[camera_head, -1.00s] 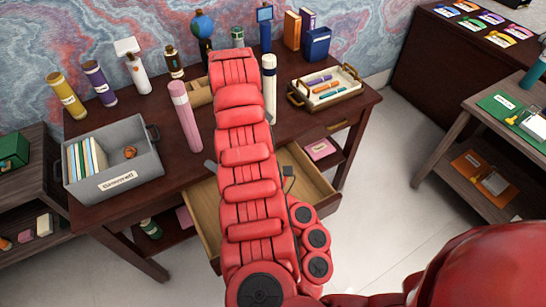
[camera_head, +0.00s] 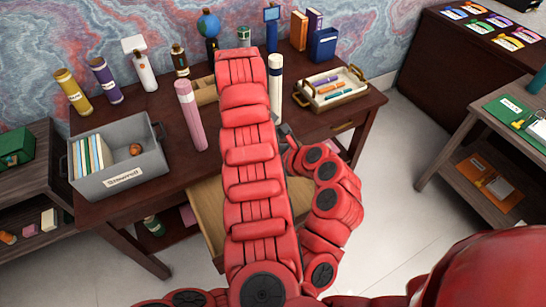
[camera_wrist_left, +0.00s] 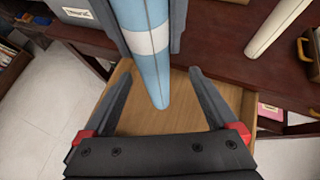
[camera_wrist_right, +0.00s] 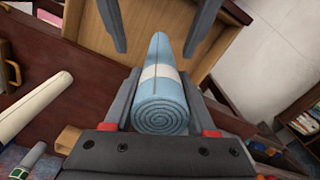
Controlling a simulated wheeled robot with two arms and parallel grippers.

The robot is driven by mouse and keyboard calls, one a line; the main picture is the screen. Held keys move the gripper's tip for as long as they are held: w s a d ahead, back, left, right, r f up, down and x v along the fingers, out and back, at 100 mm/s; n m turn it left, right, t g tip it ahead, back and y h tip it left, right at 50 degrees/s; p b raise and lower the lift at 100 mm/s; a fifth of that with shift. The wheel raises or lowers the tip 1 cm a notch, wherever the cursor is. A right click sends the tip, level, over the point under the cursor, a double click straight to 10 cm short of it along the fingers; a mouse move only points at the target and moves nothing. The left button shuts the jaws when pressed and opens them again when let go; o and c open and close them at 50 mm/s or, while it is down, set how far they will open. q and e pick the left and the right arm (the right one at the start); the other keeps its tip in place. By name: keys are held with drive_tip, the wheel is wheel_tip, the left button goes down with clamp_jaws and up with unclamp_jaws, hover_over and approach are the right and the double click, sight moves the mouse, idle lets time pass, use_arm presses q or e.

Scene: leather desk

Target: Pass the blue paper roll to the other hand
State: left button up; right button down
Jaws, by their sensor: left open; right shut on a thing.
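The blue paper roll (camera_wrist_right: 158,112) with a white band is held between the fingers of my right gripper (camera_wrist_right: 160,76). Its spiral end faces the right wrist camera. In the left wrist view the roll (camera_wrist_left: 158,88) comes down from the top, its lower end between the fingers of my left gripper (camera_wrist_left: 161,70). My left gripper is open, with gaps on both sides of the roll. Its fingers also show at the top of the right wrist view, either side of the roll's far end. In the head view my red arm hides the roll.
An open wooden drawer (camera_head: 208,208) lies below the hands. On the dark desk (camera_head: 112,207) stand a grey bin (camera_head: 125,182), a pink roll (camera_head: 190,115), a cream roll (camera_head: 275,88), bottles and a tray (camera_head: 318,104). Open floor lies to the right.

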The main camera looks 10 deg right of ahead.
use_arm(q)
drive_tip(key=x, duration=0.5)
drive_tip(key=shift+w, duration=0.1)
clamp_jaws()
use_arm(e)
drive_tip(key=shift+s+a, duration=0.15)
drive_tip(key=shift+a, duration=0.05)
drive_tip(key=shift+c, duration=0.6)
unclamp_jaws()
drive_tip(key=shift+d, duration=0.1)
drive_tip(key=shift+r, duration=0.15)
wheel_tip(320, 180, up, 5)
drive_tip(key=shift+f, duration=0.1)
drive_tip(key=shift+r, duration=1.2)
